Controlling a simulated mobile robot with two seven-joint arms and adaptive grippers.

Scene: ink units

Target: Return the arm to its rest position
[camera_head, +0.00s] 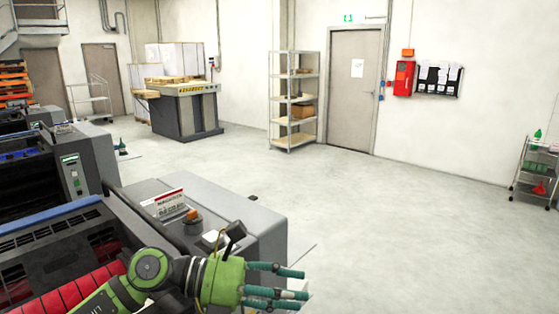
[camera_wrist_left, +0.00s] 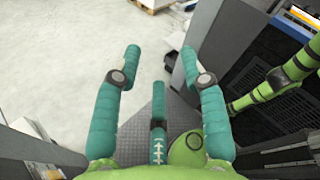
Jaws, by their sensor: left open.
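My left gripper (camera_head: 290,284) reaches in from the lower left in the head view, over the near end of the grey printing machine. Its green palm carries teal fingers that are spread apart. In the left wrist view the gripper (camera_wrist_left: 160,85) is open and empty, with pale floor and a dark tread plate beyond the fingers. My green left arm (camera_head: 125,285) lies over the machine in the head view. My right gripper is in neither view.
The grey printing machine (camera_head: 262,220) fills the lower left, with a red and white label box (camera_head: 170,200) on top. A shelf rack (camera_head: 292,100) and a door (camera_head: 354,90) stand at the back. A trolley (camera_head: 536,170) is far right. The middle floor (camera_head: 400,220) is clear.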

